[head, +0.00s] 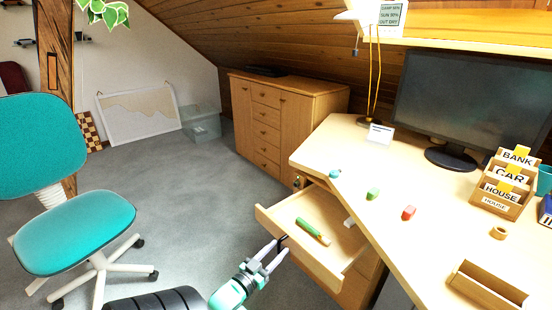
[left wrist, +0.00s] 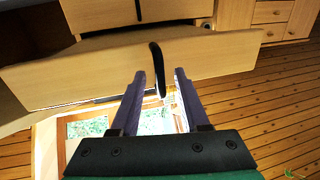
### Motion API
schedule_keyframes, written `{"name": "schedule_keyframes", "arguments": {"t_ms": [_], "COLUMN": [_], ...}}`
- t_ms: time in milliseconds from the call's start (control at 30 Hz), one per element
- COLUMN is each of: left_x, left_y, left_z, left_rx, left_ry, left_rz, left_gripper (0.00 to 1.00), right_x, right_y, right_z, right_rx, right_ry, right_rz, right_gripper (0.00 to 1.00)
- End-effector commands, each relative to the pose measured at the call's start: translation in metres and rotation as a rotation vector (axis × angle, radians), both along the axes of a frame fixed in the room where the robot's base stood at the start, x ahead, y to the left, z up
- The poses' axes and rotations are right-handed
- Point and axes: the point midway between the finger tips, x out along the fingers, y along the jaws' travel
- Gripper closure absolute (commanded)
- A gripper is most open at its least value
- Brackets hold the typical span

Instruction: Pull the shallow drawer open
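The shallow drawer (head: 276,223) under the desk stands pulled out, its inside open to view. A green stick-like item (head: 313,231) and a small pale item (head: 348,222) lie in it. In the left wrist view the drawer front (left wrist: 215,55) crosses the picture, with a black bar handle (left wrist: 157,68) on it. My left gripper (head: 279,247) is at the drawer front. In the left wrist view its fingers (left wrist: 160,75) are apart, one on each side of the handle, with visible gaps. My right gripper is not in view.
The desk (head: 440,220) above bears a monitor (head: 470,100), a card holder (head: 500,190), a tape roll (head: 498,232) and small coloured blocks. A teal chair (head: 75,230) stands at the left. A wooden cabinet (head: 320,105) stands behind. Grey carpet between them is clear.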

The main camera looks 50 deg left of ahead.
Motion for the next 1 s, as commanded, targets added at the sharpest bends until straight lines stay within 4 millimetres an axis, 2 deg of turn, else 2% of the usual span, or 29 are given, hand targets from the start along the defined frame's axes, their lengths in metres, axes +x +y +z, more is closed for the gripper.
{"name": "schedule_keyframes", "arguments": {"t_ms": [267, 367, 467, 700, 800, 900, 1000], "left_x": [-0.001, -0.009, -0.028, -0.098, -0.121, -0.136, -0.142], "left_y": [0.0, -0.002, -0.006, -0.021, -0.026, -0.03, -0.031], "left_z": [0.0, 0.0, 0.0, 0.0, 0.0, 0.0, 0.0], "left_rx": [0.0, -0.001, -0.001, -0.002, -0.002, 0.0, 0.0], "left_ry": [0.0, 0.003, 0.005, 0.006, 0.005, 0.002, 0.0], "left_rz": [0.0, 0.001, 0.002, 0.002, 0.002, 0.001, 0.001], "left_gripper": [0.56, 0.56, 0.56, 0.56, 0.56, 0.56, 0.56], "right_x": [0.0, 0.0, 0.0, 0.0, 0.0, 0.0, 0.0], "right_y": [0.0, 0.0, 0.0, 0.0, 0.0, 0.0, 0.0], "right_z": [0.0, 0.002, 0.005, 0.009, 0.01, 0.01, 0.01], "right_rx": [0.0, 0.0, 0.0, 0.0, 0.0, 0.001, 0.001], "right_ry": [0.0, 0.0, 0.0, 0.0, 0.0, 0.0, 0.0], "right_rz": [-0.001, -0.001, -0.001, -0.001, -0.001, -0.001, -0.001], "right_gripper": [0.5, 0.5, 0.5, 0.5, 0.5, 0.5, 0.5]}}
